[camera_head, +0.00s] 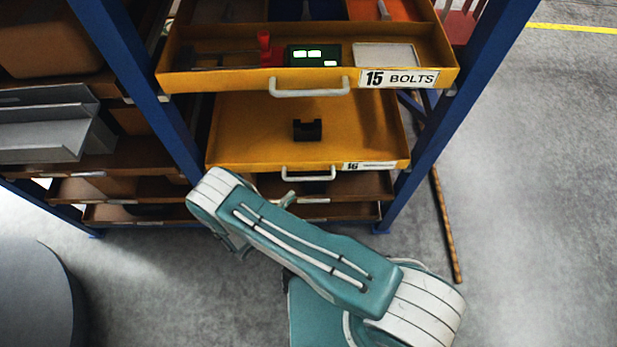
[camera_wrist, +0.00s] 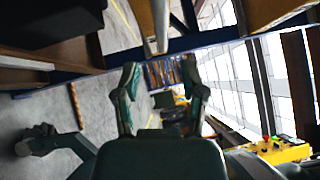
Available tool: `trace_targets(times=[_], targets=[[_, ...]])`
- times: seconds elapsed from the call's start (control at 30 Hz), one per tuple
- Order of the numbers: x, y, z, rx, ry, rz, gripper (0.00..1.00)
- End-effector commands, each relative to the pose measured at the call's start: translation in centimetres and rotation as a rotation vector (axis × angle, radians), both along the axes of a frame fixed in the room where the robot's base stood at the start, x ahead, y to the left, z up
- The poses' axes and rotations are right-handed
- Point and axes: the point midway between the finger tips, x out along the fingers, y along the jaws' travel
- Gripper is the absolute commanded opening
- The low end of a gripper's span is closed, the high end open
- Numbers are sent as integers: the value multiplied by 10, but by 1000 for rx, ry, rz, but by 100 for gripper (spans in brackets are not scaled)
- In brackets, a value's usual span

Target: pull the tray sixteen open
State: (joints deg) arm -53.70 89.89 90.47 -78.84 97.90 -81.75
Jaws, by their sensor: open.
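Tray sixteen is a yellow tray (camera_head: 250,157) with a white bar handle (camera_head: 308,174) and a small "16" label at its front right. It stands out of the blue rack far enough to show its floor, with a small black notched block (camera_head: 307,130) on it. My gripper (camera_wrist: 162,88) is open in the wrist view, with two teal fingers apart and nothing clearly between them. In the head view my arm hides most of it, just below and in front of tray sixteen. I cannot tell whether it touches the handle.
Tray fifteen, labelled "15 BOLTS" (camera_head: 220,80), sticks out above, holding a red item and a dark green device. Blue rack posts (camera_head: 428,135) flank the trays. Lower brown trays (camera_head: 345,211) sit below. A striped pole (camera_head: 446,225) lies at right. The floor (camera_head: 540,220) is clear there.

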Motion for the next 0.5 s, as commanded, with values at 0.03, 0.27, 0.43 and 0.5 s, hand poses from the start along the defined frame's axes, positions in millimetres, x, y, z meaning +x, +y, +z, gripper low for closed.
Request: trace_targets(times=[0.03,0.27,0.43,0.5], targets=[[7,-9,2,0,1,-5,54],[35,-41,8,3,0,-7,54],[49,-54,11,3,-1,-4,54],[52,-57,11,2,-1,-3,54]])
